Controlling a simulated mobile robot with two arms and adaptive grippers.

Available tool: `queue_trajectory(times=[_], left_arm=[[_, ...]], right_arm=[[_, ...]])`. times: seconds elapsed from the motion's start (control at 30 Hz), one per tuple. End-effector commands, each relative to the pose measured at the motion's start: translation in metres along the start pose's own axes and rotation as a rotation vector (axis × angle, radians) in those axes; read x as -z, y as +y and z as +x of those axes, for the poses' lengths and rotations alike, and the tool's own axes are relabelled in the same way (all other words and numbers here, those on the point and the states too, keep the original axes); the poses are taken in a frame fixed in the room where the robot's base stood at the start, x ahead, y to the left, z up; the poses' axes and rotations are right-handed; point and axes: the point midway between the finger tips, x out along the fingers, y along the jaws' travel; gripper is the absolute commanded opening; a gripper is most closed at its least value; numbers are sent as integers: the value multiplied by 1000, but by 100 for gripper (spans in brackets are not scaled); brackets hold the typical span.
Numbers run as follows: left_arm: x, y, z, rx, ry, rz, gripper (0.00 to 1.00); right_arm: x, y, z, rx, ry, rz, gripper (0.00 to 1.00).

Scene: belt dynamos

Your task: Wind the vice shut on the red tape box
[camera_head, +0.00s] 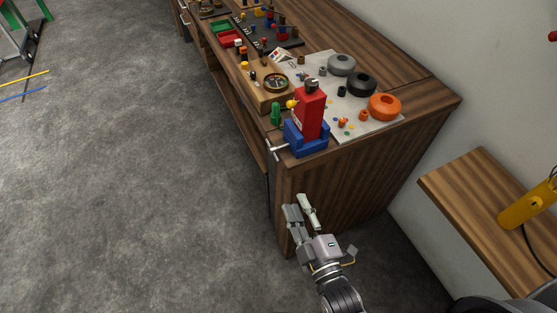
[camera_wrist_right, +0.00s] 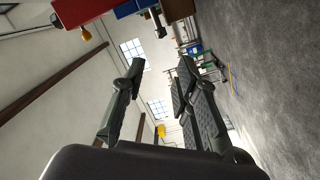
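The blue vice (camera_head: 305,146) sits at the near corner of the wooden bench. The red tape box (camera_head: 311,112) stands upright between its jaws; I cannot tell whether both jaws touch it. A pale handle bar (camera_head: 279,148) sticks out from the vice's left side, past the bench edge. My right gripper (camera_head: 296,202) is below and in front of the vice, apart from it, with its fingers spread and nothing between them. Its open fingers also show in the right wrist view (camera_wrist_right: 160,68). Red and blue surfaces cross that view's top edge. My left gripper is not in view.
A green object (camera_head: 276,114) and a wooden tray (camera_head: 262,98) are close beside the vice. Orange (camera_head: 384,106), black and grey rings lie on a pale sheet behind it. A side shelf (camera_head: 470,205) with a yellow object is at right.

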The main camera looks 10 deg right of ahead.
Motion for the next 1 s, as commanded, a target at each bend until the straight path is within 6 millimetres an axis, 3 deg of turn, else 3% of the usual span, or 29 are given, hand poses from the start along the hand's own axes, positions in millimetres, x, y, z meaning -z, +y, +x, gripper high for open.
queue_trajectory(times=[0.1, 0.5, 0.7, 1.0], left_arm=[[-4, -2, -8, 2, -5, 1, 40], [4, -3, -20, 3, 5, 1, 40], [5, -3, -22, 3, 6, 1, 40], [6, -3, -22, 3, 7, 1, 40]], right_arm=[[2, 3, 29, -3, 2, 0, 28], [1, 1, 112, 0, 0, 1, 28], [0, 0, 136, 0, -1, 2, 28], [-1, 0, 142, 1, -2, 1, 28]])
